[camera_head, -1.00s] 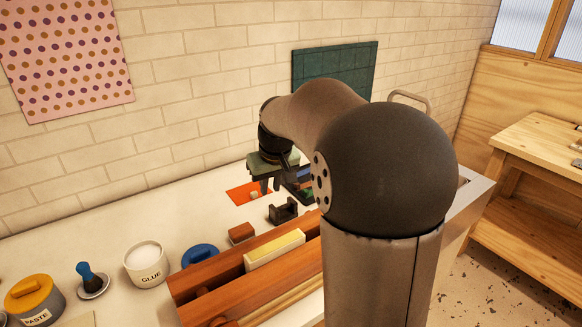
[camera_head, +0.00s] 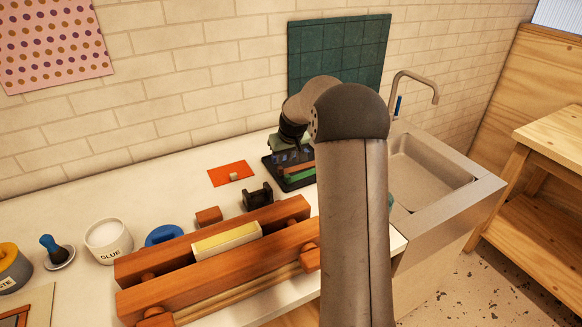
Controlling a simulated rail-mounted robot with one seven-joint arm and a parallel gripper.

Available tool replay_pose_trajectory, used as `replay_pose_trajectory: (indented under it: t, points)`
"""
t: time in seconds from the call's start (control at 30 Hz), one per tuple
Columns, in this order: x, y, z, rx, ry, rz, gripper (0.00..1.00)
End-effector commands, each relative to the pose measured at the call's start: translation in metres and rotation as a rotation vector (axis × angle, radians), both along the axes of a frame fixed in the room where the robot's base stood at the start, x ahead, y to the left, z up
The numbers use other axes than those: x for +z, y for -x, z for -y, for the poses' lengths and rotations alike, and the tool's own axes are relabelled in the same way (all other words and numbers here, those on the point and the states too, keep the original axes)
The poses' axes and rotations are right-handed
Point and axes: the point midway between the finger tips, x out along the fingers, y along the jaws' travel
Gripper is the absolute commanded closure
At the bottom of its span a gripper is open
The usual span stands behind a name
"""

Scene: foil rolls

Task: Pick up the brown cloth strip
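My gripper (camera_head: 290,158) is at the end of my arm, low over a dark tray (camera_head: 279,181) near the back wall. The tray seems to hold several coloured strips, one of them green. A brownish-orange strip (camera_head: 301,169) shows at the tray's right side, partly covered by my gripper and arm; it may be the brown cloth strip. The fingertips are small and dark against the tray. I cannot tell whether they are open or shut, or whether they touch a strip.
An orange sheet (camera_head: 227,173) with a small pale piece lies left of the tray. A black holder (camera_head: 258,196) and a brown block (camera_head: 208,215) stand in front. A long wooden press (camera_head: 230,262) fills the foreground. A sink (camera_head: 430,172) is at right, a glue pot (camera_head: 107,241) at left.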

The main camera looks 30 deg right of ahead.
Motion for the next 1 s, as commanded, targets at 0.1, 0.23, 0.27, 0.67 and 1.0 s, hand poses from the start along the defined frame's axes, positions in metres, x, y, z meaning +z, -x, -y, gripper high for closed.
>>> replay_pose_trajectory:
  t: [0.1, 0.23, 0.27, 0.67, 1.0]
  points:
    - [-0.013, -0.006, 0.0, 0.0, 0.0, 0.0, 0.8]
    - [-0.02, -0.009, 0.0, 0.0, 0.0, 0.0, 0.8]
    - [-0.021, -0.01, 0.001, 0.0, 0.0, 0.0, 0.8]
    - [-0.065, -0.03, 0.001, 0.001, 0.0, -0.001, 0.8]
    - [-0.066, -0.031, 0.001, 0.0, 0.0, 0.001, 1.0]
